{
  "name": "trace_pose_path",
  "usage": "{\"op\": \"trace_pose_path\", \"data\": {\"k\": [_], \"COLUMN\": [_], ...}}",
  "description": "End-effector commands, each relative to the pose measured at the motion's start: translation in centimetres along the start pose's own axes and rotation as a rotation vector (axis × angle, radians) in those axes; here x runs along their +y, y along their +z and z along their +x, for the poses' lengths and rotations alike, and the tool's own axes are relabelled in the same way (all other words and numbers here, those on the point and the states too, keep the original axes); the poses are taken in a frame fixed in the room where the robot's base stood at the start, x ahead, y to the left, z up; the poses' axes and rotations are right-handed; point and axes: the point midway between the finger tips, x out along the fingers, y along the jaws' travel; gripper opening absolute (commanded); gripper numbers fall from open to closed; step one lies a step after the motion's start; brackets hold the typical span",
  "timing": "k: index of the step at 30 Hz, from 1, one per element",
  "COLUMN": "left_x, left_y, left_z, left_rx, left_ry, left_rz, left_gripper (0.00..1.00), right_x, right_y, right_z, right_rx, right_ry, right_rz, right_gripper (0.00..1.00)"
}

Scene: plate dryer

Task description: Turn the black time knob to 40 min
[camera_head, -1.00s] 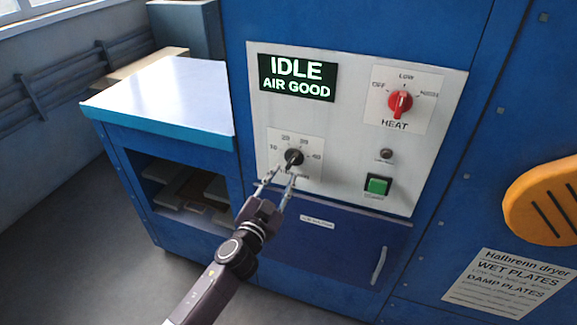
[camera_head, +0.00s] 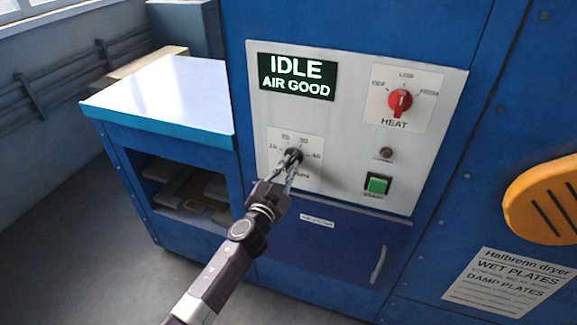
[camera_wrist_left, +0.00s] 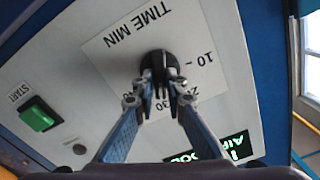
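The black time knob (camera_head: 293,156) is on a white scale plate on the dryer's panel. In the left wrist view the knob (camera_wrist_left: 160,66) shows at the upper middle, under the label "TIME MIN", with the numbers partly covered. My left gripper (camera_head: 289,163) is at the knob, coming from below. In the left wrist view its two fingertips (camera_wrist_left: 160,84) stand on either side of the knob's raised bar, close to it. I cannot tell whether both press on it. The knob's pointer is hidden by the fingers. My right gripper is not in view.
The display (camera_head: 297,77) reads "IDLE AIR GOOD". A red heat knob (camera_head: 400,102) points up near LOW. A green start button (camera_head: 377,185) is at the lower right of the panel. A blue drawer (camera_head: 340,245) with a handle lies below, and a side table (camera_head: 165,95) stands left.

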Motion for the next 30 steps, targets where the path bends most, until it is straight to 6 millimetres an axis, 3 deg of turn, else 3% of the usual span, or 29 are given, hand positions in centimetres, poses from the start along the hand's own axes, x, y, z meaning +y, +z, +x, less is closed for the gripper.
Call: {"op": "trace_pose_path", "data": {"k": [16,30], "left_x": [0.07,0.14], "left_y": [0.06,0.06], "left_z": [-0.01,0.00], "left_rx": [0.000,0.001], "left_ry": [0.001,0.001], "left_rz": [0.070,0.450], "left_gripper": [0.00,0.00], "right_x": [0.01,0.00], "right_y": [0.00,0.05], "right_z": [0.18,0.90], "right_rx": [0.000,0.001], "right_ry": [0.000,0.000], "right_rz": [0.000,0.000], "right_gripper": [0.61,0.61]}}
